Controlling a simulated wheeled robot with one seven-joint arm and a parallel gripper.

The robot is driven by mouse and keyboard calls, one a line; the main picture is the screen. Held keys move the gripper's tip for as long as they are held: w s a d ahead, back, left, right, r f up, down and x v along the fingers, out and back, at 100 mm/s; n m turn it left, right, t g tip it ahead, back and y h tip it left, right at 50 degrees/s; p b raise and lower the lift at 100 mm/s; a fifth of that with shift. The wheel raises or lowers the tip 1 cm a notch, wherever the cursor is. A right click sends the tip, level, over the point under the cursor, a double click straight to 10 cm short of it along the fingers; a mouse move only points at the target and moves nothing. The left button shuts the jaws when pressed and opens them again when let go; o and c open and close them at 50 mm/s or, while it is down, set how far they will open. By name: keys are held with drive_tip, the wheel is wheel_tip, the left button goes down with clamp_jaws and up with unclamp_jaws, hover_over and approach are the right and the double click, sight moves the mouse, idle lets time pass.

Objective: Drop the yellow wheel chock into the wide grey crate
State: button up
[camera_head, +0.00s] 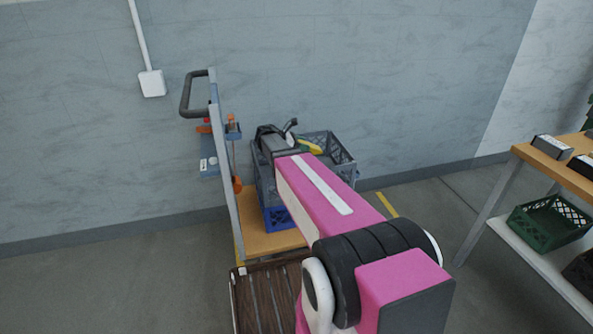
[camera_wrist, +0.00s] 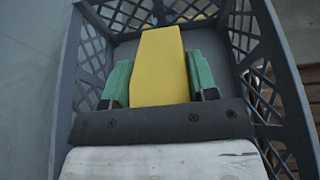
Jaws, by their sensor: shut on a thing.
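The yellow wheel chock (camera_wrist: 161,68) is between the two green fingertips of my gripper (camera_wrist: 158,78) in the wrist view. My gripper is shut on it. The wide grey crate (camera_wrist: 285,70) surrounds the chock in that view, with lattice walls on both sides and a plain floor behind the chock. In the head view, the grey crate (camera_head: 343,158) stands on a trolley, and a yellow bit of the chock (camera_head: 311,147) shows at its opening. My arm hides much of the crate there. How far the chock is above the crate floor, I cannot tell.
A blue crate (camera_head: 276,219) is under the grey crate on the wooden trolley deck (camera_head: 262,238). The trolley's upright handle (camera_head: 190,95) rises at left. A slatted brown surface (camera_head: 262,295) is in front. At right, a table (camera_head: 550,163) has a green crate (camera_head: 548,222) on its lower shelf.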

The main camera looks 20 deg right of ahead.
drive_tip(key=o, duration=1.1)
drive_tip(key=shift+o, duration=0.2)
drive_tip(key=v, duration=0.7)
drive_tip(key=shift+a, duration=0.3)
drive_tip(key=shift+s+r, duration=0.1)
